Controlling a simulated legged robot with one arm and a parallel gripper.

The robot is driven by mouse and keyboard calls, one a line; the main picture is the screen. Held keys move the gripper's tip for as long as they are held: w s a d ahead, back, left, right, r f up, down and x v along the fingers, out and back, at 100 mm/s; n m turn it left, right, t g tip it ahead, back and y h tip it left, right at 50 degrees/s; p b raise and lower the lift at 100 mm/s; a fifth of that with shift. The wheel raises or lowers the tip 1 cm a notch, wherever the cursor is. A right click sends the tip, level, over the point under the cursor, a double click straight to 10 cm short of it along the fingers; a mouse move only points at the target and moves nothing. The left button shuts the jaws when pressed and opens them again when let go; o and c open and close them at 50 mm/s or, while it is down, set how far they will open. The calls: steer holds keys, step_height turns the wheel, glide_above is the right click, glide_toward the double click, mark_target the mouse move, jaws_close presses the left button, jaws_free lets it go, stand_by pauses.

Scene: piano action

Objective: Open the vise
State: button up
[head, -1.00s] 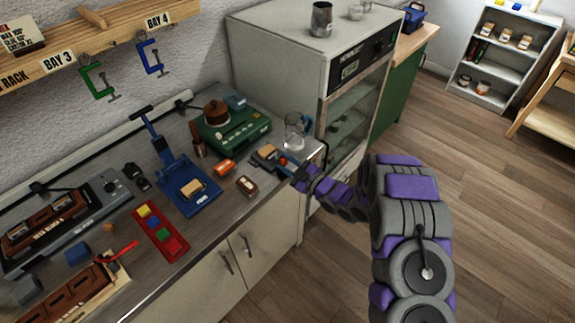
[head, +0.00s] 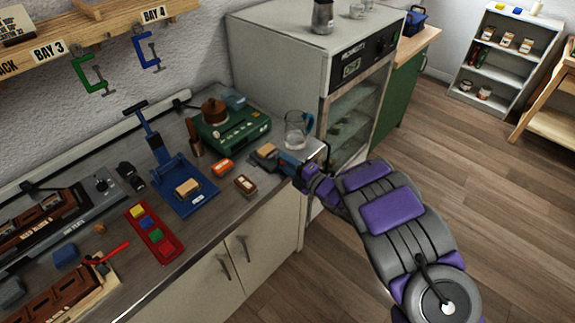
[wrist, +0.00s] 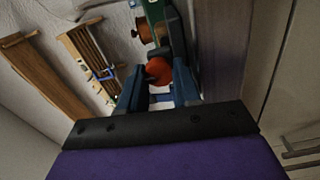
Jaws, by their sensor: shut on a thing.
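The vise (head: 262,160) is a small grey device near the counter's front edge, with a tan wooden block (head: 267,150) at its top. My gripper (head: 286,162) is at the vise's right side and hides part of it. In the wrist view a round red knob (wrist: 158,70) sits between the two blue-grey fingers of my gripper (wrist: 160,84), which are shut on it. I take the knob to be on the vise's handle; the join between them is hidden.
A glass beaker (head: 297,131) stands just behind my gripper, near the oven-like cabinet (head: 330,60). A green machine (head: 230,128), a blue press (head: 185,190) and small labelled blocks (head: 245,185) lie to the left. The floor (head: 480,190) on the right is clear.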

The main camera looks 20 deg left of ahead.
steer(key=shift+s+f+n, duration=0.2)
steer(key=shift+f+n, duration=0.1)
steer(key=shift+n, duration=0.4)
steer(key=o, duration=1.1)
steer(key=shift+c, duration=0.2)
steer(key=shift+m, duration=0.3)
